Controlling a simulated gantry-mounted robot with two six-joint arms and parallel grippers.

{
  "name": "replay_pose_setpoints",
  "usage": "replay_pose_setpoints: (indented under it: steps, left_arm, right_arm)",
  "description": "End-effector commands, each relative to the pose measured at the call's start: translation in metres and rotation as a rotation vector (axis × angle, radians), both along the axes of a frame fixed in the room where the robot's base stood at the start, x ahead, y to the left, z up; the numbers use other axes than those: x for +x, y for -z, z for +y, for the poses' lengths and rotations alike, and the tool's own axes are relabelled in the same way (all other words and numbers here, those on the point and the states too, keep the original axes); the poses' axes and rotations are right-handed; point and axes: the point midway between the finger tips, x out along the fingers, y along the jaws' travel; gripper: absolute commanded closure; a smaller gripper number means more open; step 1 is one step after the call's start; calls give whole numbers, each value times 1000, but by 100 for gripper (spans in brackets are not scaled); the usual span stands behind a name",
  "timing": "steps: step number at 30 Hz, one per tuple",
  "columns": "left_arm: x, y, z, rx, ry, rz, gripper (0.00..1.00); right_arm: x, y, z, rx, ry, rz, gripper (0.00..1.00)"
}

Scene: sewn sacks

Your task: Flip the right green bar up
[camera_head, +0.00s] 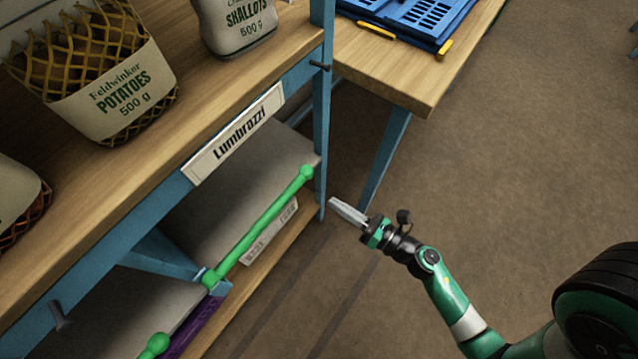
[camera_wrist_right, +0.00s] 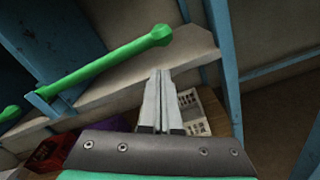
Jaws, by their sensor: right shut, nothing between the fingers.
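The right green bar (camera_head: 262,226) runs slantwise across the front of the shelf's lower opening, with a round knob at its upper end near the blue post. In the right wrist view the green bar (camera_wrist_right: 100,68) crosses the upper left, its knob just above my fingertips. My right gripper (camera_head: 333,203) is shut and empty, to the right of the bar's knob and apart from it in the head view. In the right wrist view my right gripper (camera_wrist_right: 158,75) points toward the shelf just below the bar. My left gripper is not in view.
A second green bar's knob (camera_head: 154,345) shows at the lower left. A blue post (camera_head: 322,110) stands beside the right bar's end. Sacks of potatoes (camera_head: 115,85) and shallots (camera_head: 236,25) sit on the upper shelf. A blue crate (camera_head: 412,18) lies on a table behind.

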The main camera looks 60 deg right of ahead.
Motion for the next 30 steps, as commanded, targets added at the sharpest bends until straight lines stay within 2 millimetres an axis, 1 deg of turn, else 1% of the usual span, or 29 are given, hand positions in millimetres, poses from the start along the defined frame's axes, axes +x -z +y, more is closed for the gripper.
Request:
replay_pose_setpoints:
  steps: [5, 9, 12, 15, 20, 30]
  left_arm:
    - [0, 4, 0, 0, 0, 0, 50]
    - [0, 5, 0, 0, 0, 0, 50]
    - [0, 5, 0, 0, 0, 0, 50]
    - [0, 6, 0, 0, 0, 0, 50]
    - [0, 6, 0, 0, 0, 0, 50]
    - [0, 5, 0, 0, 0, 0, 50]
  right_arm:
    - [27, 0, 1, -3, -6, -4, 100]
    - [55, 0, 1, -3, -5, -5, 100]
    - [73, 0, 1, -2, -5, -4, 100]
    - [86, 1, 0, -1, -3, -3, 100]
    - [95, 1, -1, 0, 0, -2, 100]
    - [96, 0, 0, -1, -1, -2, 100]
